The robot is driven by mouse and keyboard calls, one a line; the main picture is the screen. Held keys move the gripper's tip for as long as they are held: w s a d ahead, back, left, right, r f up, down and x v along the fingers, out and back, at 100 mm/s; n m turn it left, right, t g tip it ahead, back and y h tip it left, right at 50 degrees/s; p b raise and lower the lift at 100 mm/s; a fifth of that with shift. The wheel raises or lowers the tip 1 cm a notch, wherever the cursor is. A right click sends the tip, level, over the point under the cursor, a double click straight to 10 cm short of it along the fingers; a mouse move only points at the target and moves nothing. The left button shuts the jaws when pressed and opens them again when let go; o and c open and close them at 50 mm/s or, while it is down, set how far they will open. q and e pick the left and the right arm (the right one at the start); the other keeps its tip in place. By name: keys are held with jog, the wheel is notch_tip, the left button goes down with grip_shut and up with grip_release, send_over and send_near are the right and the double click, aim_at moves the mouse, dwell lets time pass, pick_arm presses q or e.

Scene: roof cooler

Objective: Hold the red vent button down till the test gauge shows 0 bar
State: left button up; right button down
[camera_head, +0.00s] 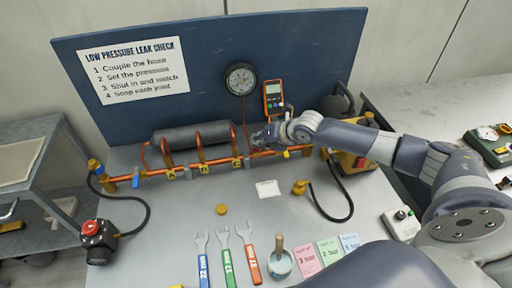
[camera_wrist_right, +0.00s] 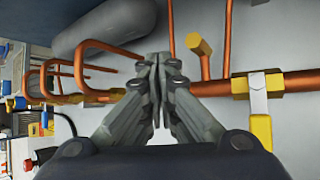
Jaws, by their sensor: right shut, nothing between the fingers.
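A round dial gauge (camera_head: 241,79) hangs on the blue board; its needle is too small to read. Beside it is an orange handheld meter (camera_head: 273,97), its screen unreadable. My right gripper (camera_head: 262,138) is at the right part of the copper pipe rig (camera_head: 183,172), below the gauge. In the right wrist view its fingers (camera_wrist_right: 158,62) are closed together and empty, in front of the pipework. A red round top (camera_head: 90,226) shows on a black fitting at lower left. A small red part (camera_head: 360,162) shows on a yellow unit (camera_head: 350,172); I cannot tell which is the vent button.
A grey cylinder (camera_head: 192,137) lies behind the pipes. A yellow-handled valve (camera_wrist_right: 261,125) is right of the fingers in the wrist view. Several spanners (camera_head: 225,255), a pot with a brush (camera_head: 280,262) and coloured cards (camera_head: 328,250) lie at the table front.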

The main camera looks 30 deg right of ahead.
jog(key=shift+r+p, duration=0.8)
jog(key=shift+r, duration=0.05)
jog(key=shift+w+r+p, duration=0.1)
jog(key=shift+r+p, duration=0.3)
jog(key=shift+r, duration=0.05)
notch_tip(320, 180, up, 4)
jog(key=p, duration=0.3)
jog(key=shift+p, duration=0.3)
dwell(2.4)
